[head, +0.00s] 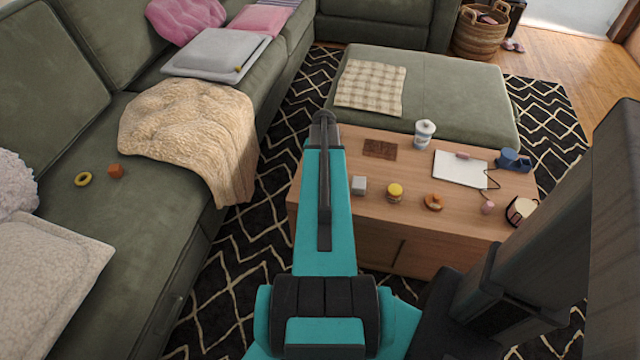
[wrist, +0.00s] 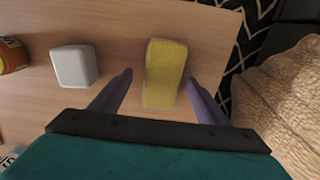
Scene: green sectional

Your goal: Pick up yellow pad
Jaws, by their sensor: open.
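The yellow pad (wrist: 165,72) is a small, rough-textured yellow block on the wooden table (wrist: 115,25), near its edge. In the wrist view my gripper (wrist: 159,78) is open, with one finger on each side of the pad and a visible gap on both sides. I cannot tell how far the fingertips are above the table. In the head view my arm hides the pad and the gripper fingers.
A white block (wrist: 75,66) stands left of the pad, with an orange jar (wrist: 12,55) farther left. A beige blanket (wrist: 285,90) lies beyond the table edge at right. A white canister (head: 425,134) and a white clipboard (head: 460,168) are elsewhere on the table.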

